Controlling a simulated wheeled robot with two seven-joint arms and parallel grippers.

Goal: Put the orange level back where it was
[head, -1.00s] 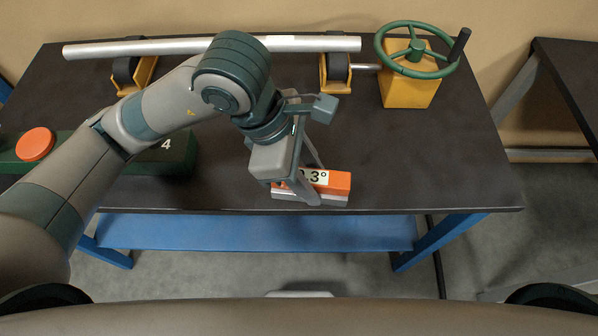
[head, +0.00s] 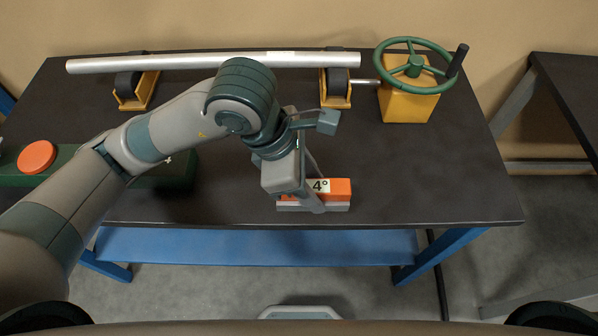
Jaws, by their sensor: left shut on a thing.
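The orange level (head: 340,190) is an orange block with a pale grey base and a white display, partly covered, showing "4°". It is near the front edge of the dark table, in the middle. My left gripper (head: 316,205) is shut on it from above, with a finger across its front. I cannot tell whether its base touches the table top. The gripper hides part of its left side. My right gripper is not in view.
A silver pipe (head: 200,63) lies across yellow roller stands (head: 335,95) at the back. A green handwheel (head: 414,64) on a yellow block stands back right. A green box (head: 180,172) with an orange button (head: 37,157) is at left. The table's (head: 430,170) right front is clear.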

